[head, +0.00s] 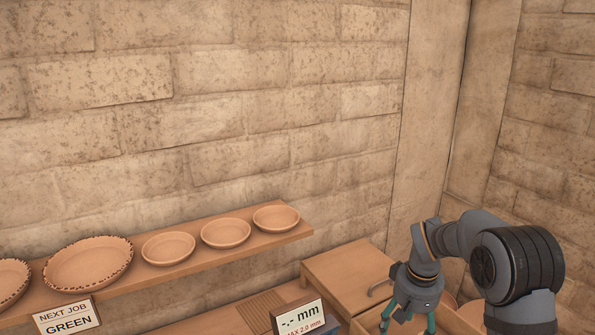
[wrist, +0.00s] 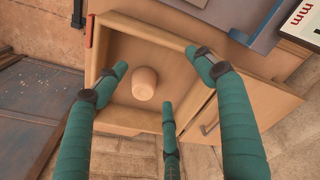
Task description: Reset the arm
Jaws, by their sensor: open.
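My gripper (head: 408,312) is at the lower right of the head view, pointing down over an open wooden drawer or box (head: 456,322). In the wrist view my gripper (wrist: 160,80) has its teal fingers spread apart with nothing between them. The pot appears apart from the fingers. In the head view the drawer's inside is mostly hidden by my gripper and the picture's edge.
A wooden cabinet (head: 345,272) and a "mm" display (head: 300,317) stand left of my gripper. A dark panel (wrist: 35,110) lies at the left in the wrist view.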

